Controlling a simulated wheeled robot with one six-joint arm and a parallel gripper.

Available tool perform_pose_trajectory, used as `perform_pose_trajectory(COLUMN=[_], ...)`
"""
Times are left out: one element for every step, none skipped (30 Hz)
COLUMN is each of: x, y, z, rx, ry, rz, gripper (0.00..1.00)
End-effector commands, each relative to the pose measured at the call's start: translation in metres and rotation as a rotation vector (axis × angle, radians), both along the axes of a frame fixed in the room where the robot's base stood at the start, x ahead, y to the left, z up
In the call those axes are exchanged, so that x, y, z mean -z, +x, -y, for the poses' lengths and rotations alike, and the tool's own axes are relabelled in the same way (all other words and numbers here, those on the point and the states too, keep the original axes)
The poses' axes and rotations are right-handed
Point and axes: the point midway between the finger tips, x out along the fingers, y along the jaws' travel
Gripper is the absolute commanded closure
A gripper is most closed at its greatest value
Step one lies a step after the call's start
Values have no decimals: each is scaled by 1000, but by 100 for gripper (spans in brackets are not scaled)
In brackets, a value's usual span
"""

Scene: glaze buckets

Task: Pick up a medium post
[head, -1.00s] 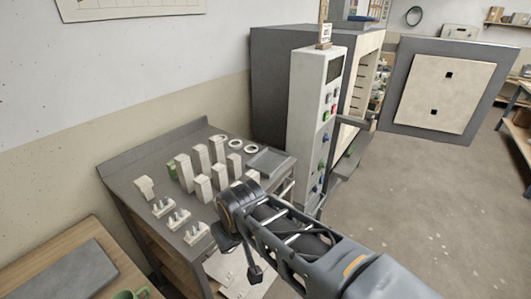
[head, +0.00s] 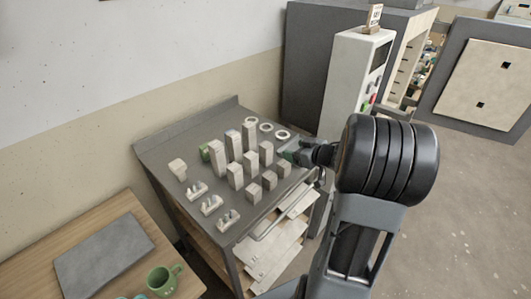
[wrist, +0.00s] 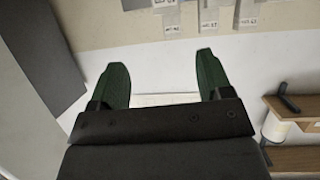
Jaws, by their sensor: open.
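Pale posts in three heights stand upright in rows on the grey table (head: 180,146). The medium posts (head: 235,175) form the middle row, with another medium post (head: 251,162) and a third medium post (head: 266,154) behind. Tall posts (head: 218,160) stand to their left and short posts (head: 269,180) to their right. My gripper (head: 288,154) is at the table's right side, apart from the medium posts as far as I can tell. In the wrist view my gripper (wrist: 162,62) is open and empty, its green fingers wide apart; no post shows there.
Several pronged pieces (head: 211,205) stand at the table's front left, and white rings (head: 266,127) lie at the back. A green cylinder (head: 205,152) is beside the tall posts. The kiln's control cabinet (head: 349,85) rises behind my arm. A green mug (head: 163,280) stands on the wooden table.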

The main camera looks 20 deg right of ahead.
Motion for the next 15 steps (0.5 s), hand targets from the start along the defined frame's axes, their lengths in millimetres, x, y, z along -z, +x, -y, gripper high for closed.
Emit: perform_pose_trajectory(x=[3, 5, 8, 10, 12, 15, 18, 19, 22, 24, 26, 28, 29, 31, 33], y=[1, 2, 6, 9, 14, 20, 25, 30, 36, 40, 44, 49, 53, 56, 59], z=[-1, -3, -5, -8, -10, -13, -15, -17, -20, -22, -24, -25, -26, -28, -29], rx=[-19, -28, -38, -43, -46, -49, -50, -49, -49, -49, -49, -48, -47, -46, -46], ry=[16, 23, 31, 34, 36, 38, 39, 38, 36, 36, 36, 36, 36, 35, 35], rz=[-3, -5, -7, -8, -8, -8, -9, -7, -8, -8, -8, -7, -6, -7, -7], gripper=[28, 28, 28, 28, 28, 28, 28, 28, 28, 28, 28, 28, 28, 28, 28])
